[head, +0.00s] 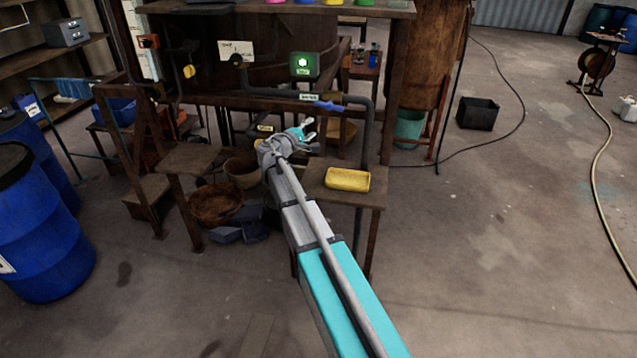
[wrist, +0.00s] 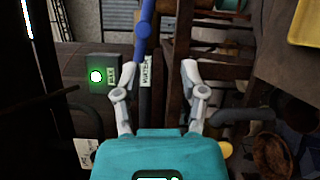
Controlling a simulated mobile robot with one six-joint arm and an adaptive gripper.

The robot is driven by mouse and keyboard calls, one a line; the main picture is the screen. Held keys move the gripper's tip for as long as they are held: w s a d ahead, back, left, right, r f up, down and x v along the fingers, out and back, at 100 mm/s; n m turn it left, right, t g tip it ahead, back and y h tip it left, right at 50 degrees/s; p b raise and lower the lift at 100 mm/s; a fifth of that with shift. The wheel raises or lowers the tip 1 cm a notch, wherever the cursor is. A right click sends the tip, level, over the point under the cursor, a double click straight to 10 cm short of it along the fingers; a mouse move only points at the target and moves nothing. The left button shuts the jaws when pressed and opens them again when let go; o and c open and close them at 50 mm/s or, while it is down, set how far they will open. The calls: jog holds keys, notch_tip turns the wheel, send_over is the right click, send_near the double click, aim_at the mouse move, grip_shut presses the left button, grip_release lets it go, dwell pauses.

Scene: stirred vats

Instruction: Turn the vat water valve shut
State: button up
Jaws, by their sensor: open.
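The water valve has a blue lever handle (head: 328,106) on the dark pipe at the front of the vat, beside a label reading WATER (head: 307,97). The lever lies roughly along the pipe. In the wrist view the blue lever (wrist: 146,32) is at top centre, beyond the fingertips, with the WATER label (wrist: 147,72) below it. My gripper (head: 308,134) is open and empty, just below and left of the lever in the head view. In the wrist view its fingers (wrist: 157,76) stand apart on either side of the pipe line, not visibly touching the lever.
A green-lit box (head: 304,64) is mounted above the pipe. A yellow tray-like object (head: 347,180) sits on a small wooden table (head: 358,195) below the valve. Blue drums (head: 40,240) stand at left. Open floor lies to the right, with a hose across it.

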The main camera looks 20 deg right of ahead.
jog(key=s+a+f+m+g+y, duration=0.3)
jog(key=s+f+m+g+y, duration=0.2)
jog(key=s+f, duration=0.5)
jog(key=shift+s+f+g+y+p, duration=0.15)
jog(key=shift+s+g+y+p, duration=0.25)
jog(key=shift+s, duration=1.8)
jog(key=shift+o, duration=0.5)
jog(key=w+d+r+n+t+y+b, duration=0.1)
jog(key=w+d+n+t+y+b, duration=0.25)
jog(key=w+d+n+t, duration=0.4)
notch_tip(320, 180, up, 8)
jog(key=w+d+n+t+y+b, duration=0.2)
jog(key=n+t+b, duration=0.1)
jog(key=t, duration=0.6)
jog(key=shift+d+r+n, duration=0.2)
jog(key=shift+d+n, duration=0.2)
jog(key=shift+n, duration=0.45)
jog(key=shift+w, duration=0.15)
